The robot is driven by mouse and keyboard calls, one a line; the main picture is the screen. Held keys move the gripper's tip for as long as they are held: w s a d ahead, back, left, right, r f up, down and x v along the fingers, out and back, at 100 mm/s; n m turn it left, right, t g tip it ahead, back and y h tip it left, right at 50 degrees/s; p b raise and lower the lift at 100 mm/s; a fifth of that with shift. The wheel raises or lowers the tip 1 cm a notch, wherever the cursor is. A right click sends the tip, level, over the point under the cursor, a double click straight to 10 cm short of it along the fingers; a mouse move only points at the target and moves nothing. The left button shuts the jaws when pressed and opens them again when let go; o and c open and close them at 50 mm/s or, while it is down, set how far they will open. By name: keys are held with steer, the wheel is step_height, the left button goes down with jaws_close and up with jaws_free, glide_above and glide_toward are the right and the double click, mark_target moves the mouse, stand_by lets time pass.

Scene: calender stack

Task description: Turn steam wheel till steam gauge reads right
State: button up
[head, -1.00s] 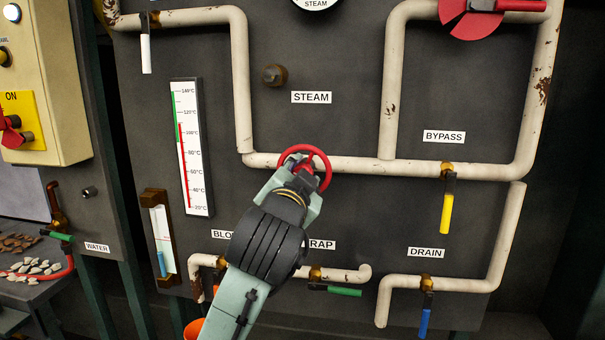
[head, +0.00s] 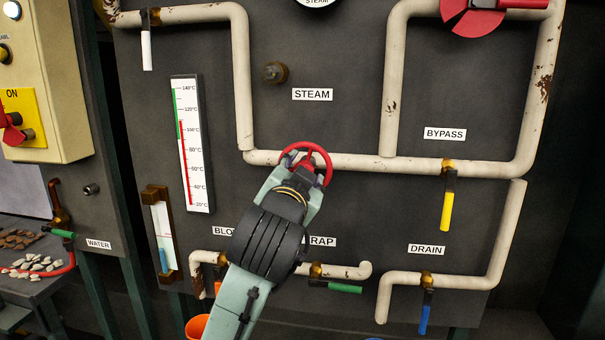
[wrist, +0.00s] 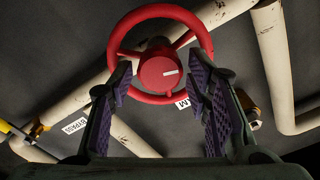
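The red steam wheel (head: 325,168) sits on the cream pipe below the STEAM label (head: 313,94). In the wrist view the wheel (wrist: 138,17) faces me, with a white mark on its round hub (wrist: 160,73). My gripper (wrist: 160,65) is open, with one purple-padded finger on each side of the hub and gaps between. The fingertips overlap the rim in view; I cannot tell whether they touch it. The steam gauge (head: 318,4) is cut off at the top of the head view, so its needle is hidden.
A thermometer (head: 191,145) hangs left of the wheel. Around it are the yellow bypass lever (head: 446,211), blue drain lever (head: 425,312), green trap lever (head: 345,288) and white lever (head: 147,52). Pipes run close by. An orange bucket (head: 196,327) is below.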

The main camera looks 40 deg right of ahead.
steer(key=shift+o, duration=0.6)
steer(key=v, duration=0.7)
steer(key=shift+s+a, duration=0.15)
steer(key=shift+a, duration=0.05)
